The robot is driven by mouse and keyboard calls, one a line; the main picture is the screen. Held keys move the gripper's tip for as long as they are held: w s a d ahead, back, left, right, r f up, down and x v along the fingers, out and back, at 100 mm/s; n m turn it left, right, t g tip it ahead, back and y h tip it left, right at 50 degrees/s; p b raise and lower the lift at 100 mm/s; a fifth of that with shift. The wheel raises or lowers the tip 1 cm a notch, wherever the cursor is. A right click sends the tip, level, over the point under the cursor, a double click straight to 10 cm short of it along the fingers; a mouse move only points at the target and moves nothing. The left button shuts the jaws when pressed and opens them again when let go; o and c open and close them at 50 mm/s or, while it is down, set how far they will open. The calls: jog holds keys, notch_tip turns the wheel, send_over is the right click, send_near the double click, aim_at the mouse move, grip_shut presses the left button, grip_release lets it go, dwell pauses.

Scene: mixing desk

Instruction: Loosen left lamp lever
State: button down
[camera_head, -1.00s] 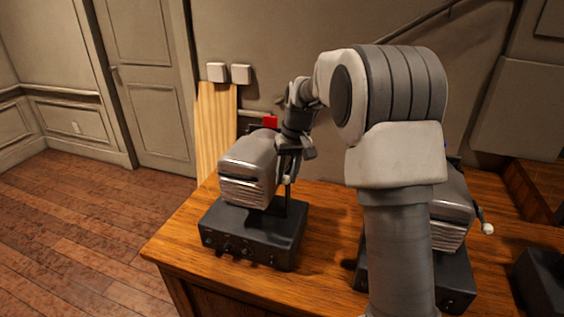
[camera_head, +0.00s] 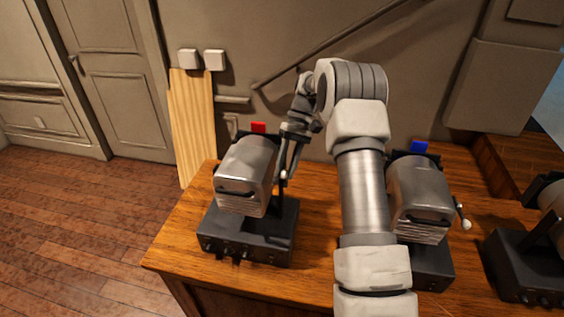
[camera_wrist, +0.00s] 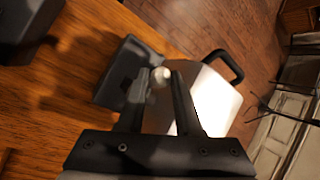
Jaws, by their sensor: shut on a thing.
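The left lamp has a grey metal head (camera_head: 246,176) on a dark base with knobs (camera_head: 247,236), at the left of the desk. Its lever has a pale round tip (camera_head: 284,175) on the right side of the head. My gripper (camera_head: 287,160) is at that side, pointing down. In the wrist view the lever's round tip (camera_wrist: 162,74) shows between my fingertips (camera_wrist: 160,84), and my gripper is shut on the lever. The head's pale side (camera_wrist: 214,100) and handle (camera_wrist: 228,66) show beyond. Most of the lever's stem is hidden.
A second lamp (camera_head: 418,190) with a blue marker (camera_head: 419,147) stands behind my arm on the right, its lever (camera_head: 463,220) sticking out. A third dark-based lamp (camera_head: 525,268) is at the right edge. A red marker (camera_head: 258,127) is behind the left lamp. Floor left of the desk is clear.

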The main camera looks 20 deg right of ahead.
jog(key=shift+w+d+r+g+y+p, duration=0.1)
jog(key=shift+w+d+g+y+p, duration=0.1)
jog(key=shift+w+g+y+p, duration=0.25)
jog(key=shift+w+d+r+g+y+p, duration=0.15)
jog(key=shift+w+g+y+p, duration=0.15)
jog(key=shift+g, duration=0.25)
jog(key=shift+w, duration=0.2)
jog(key=c, duration=0.6)
grip_release()
jog(key=shift+d, duration=0.1)
jog(key=s+d+r, duration=0.7)
jog(key=d+r, duration=0.2)
jog(key=r, duration=0.2)
jog(key=shift+s, duration=0.25)
